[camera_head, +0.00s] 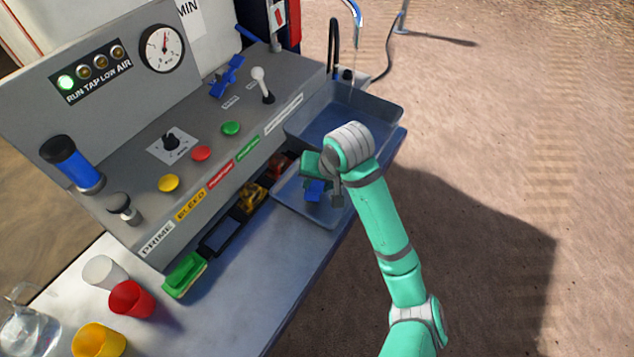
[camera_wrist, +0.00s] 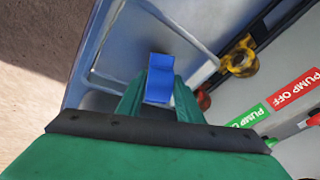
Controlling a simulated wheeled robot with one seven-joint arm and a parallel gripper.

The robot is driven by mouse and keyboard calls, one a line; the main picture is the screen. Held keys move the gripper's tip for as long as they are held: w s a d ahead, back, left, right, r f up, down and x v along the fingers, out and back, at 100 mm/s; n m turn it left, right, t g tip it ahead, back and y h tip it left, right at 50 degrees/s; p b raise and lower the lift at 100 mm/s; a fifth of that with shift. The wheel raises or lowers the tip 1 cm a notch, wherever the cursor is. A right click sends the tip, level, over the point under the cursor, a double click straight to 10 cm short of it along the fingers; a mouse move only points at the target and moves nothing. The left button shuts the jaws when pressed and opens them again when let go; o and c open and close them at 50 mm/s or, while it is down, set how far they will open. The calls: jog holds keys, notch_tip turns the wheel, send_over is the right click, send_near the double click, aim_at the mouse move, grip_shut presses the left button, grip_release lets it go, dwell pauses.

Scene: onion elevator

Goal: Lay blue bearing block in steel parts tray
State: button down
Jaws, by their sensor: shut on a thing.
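The blue bearing block (camera_head: 314,191) is held between the fingers of my gripper (camera_head: 322,188). In the wrist view the block (camera_wrist: 159,80) sits between the two green fingers (camera_wrist: 158,92), and its outer end is in plain sight. The steel parts tray (camera_head: 287,197) is a shallow grey-blue tray on the bench. My gripper and the block are over this tray in the head view. The wrist view shows the tray's rim (camera_wrist: 186,33) behind the block. How far the block is above the tray floor, or whether it touches it, I cannot tell.
A deeper basin (camera_head: 312,118) with a running tap (camera_head: 357,17) adjoins the tray behind. The control panel (camera_head: 190,130) with buttons and levers rises at the left. Yellow parts (camera_head: 250,198) and a green item (camera_head: 184,274) lie along its foot. Cups (camera_head: 131,298) stand at front left.

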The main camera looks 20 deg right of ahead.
jog(key=shift+f, duration=0.15)
jog(key=c, duration=1.3)
grip_release()
jog(key=shift+o, duration=0.2)
jog(key=v, duration=1.2)
